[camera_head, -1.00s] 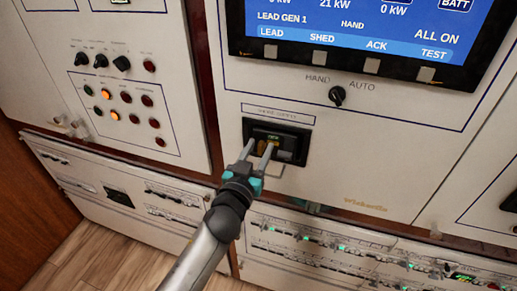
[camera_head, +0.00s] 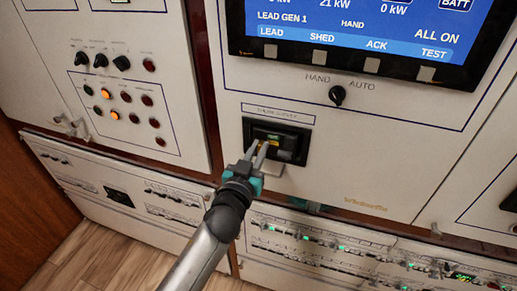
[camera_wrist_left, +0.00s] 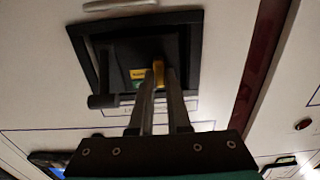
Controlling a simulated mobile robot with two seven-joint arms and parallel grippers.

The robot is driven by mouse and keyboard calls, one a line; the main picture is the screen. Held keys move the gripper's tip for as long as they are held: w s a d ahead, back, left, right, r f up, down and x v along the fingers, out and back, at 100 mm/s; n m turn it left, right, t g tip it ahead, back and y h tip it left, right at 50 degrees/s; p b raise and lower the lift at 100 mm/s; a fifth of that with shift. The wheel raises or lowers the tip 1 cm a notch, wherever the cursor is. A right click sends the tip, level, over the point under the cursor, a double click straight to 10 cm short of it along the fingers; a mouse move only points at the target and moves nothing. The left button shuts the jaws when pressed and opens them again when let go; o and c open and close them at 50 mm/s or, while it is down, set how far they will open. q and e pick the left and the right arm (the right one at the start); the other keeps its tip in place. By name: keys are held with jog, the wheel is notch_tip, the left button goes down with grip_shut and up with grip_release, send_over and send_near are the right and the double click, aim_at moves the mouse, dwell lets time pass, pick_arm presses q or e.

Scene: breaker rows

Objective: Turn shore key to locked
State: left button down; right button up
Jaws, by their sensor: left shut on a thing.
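The shore unit is a black-framed recess (camera_head: 303,146) in the white panel, under the HAND/AUTO knob, with small green and yellow markings inside. The wrist view shows the same recess frame (camera_wrist_left: 196,40) from close up. A narrow yellow piece, seemingly the shore key (camera_wrist_left: 159,78), stands between the fingertips of my left gripper (camera_head: 258,150). The left gripper (camera_wrist_left: 159,82) is shut on it, and the fingers hide most of it. A dark handle (camera_wrist_left: 104,101) sits beside the fingers, apart from them. I cannot read the key's position.
A HAND/AUTO knob (camera_head: 337,96) and a blue display (camera_head: 355,25) are above the recess. A panel of knobs and lamps (camera_head: 120,95) stands to the left. Breaker rows (camera_head: 330,245) run below. A pale bar handle (camera_wrist_left: 120,5) is close to the recess.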

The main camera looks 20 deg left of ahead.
pick_arm(q)
jog(key=shift+m, duration=0.3)
jog(key=m, duration=0.3)
jog(key=shift+d+m+p, duration=0.2)
jog(key=shift+m+p, duration=0.1)
jog(key=m, duration=0.4)
jog(key=shift+d+f+m, duration=0.1)
jog(key=shift+m, duration=0.2)
jog(key=m, duration=0.4)
jog(key=shift+d+f+m, duration=0.1)
jog(key=shift+f+m, duration=0.05)
jog(key=shift+m, duration=0.15)
jog(key=shift+f+m, duration=0.15)
jog(key=shift+m, duration=2.05)
jog(key=c, duration=0.9)
grip_release()
jog(key=shift+s, duration=0.15)
